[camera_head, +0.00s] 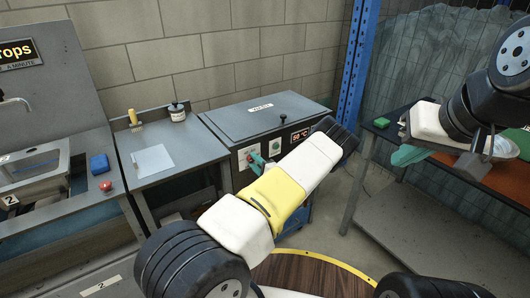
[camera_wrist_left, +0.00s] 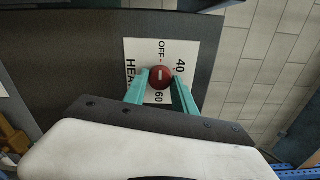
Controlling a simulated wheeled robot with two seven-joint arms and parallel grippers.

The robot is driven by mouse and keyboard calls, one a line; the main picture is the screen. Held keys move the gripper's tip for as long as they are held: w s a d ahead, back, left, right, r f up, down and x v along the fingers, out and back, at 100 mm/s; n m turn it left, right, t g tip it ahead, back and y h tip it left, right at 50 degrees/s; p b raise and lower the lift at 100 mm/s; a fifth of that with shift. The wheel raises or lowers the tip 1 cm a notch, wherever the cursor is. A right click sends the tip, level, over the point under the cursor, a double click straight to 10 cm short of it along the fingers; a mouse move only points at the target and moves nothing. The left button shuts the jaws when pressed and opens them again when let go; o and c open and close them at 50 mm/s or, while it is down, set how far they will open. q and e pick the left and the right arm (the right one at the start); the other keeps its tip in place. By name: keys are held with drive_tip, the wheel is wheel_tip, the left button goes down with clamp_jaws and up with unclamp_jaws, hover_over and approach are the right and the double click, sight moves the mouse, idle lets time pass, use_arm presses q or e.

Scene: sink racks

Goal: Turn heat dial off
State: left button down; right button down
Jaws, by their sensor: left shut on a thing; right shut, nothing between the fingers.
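The heat dial (camera_wrist_left: 161,75) is a round red knob with a pale bar. It sits on a white plate (camera_wrist_left: 131,50) marked OFF, 40, 60 and part of HEAT. My left gripper (camera_wrist_left: 161,82) has its two teal fingers on either side of the knob and is shut on it. In the head view my left gripper (camera_head: 257,164) is at the front panel of the grey cabinet (camera_head: 262,117), and my arm hides part of that panel. My right gripper (camera_head: 405,155) is shut and empty, held up at the right, away from the dial.
The cabinet has a 50 °C display (camera_head: 300,135) and a black lid knob (camera_head: 283,117). A side table (camera_head: 185,155) with a bottle (camera_head: 177,112) and a brush (camera_head: 134,118) stands to its left. A sink unit (camera_head: 50,215) is further left. A blue post (camera_head: 357,70) rises behind.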

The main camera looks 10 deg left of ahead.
use_arm(q)
drive_tip(key=shift+f, duration=0.1)
drive_tip(key=c, duration=1)
unclamp_jaws()
drive_tip(key=v, duration=0.8)
drive_tip(key=shift+a, duration=0.1)
